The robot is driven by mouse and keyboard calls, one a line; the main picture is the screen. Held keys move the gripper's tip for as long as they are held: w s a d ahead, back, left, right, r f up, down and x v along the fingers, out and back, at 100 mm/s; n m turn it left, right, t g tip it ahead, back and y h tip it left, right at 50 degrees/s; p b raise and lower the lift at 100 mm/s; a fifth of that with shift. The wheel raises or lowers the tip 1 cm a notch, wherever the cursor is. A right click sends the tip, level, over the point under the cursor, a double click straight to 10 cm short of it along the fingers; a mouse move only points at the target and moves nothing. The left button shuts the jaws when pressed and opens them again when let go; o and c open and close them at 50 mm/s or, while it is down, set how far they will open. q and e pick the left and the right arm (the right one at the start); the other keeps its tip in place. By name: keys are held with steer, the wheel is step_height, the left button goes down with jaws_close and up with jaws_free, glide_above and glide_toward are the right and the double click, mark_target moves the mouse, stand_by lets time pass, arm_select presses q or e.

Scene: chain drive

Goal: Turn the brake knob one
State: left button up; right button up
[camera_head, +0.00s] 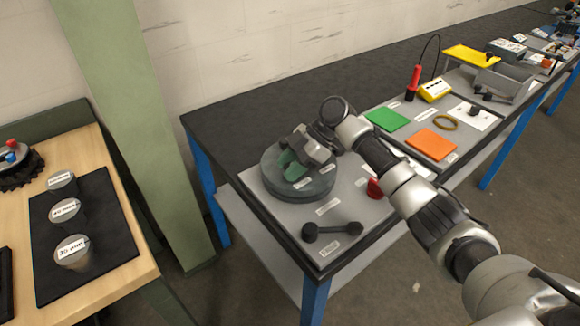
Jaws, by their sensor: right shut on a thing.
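My right gripper (294,166) reaches in over a round grey disc (272,187) on the near end of the dark bench. It is shut on a small green piece (287,160) at the top of the disc. The gripper and wrist hide part of this piece, and I cannot tell for sure whether it is the brake knob. A red knob-like part (374,188) stands on the grey board right of the disc, beside my right arm. My left gripper is not in view.
A black double-ended handle (331,231) lies in front of the disc. Green (387,119) and orange (432,144) pads lie further along the bench. A wooden table (99,158) with labelled cylinders stands left, past a green post (130,110).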

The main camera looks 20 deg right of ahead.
steer(key=o, duration=0.9)
steer(key=b+v, duration=0.2)
steer(key=v, duration=0.9)
steer(key=shift+a+f, duration=0.1)
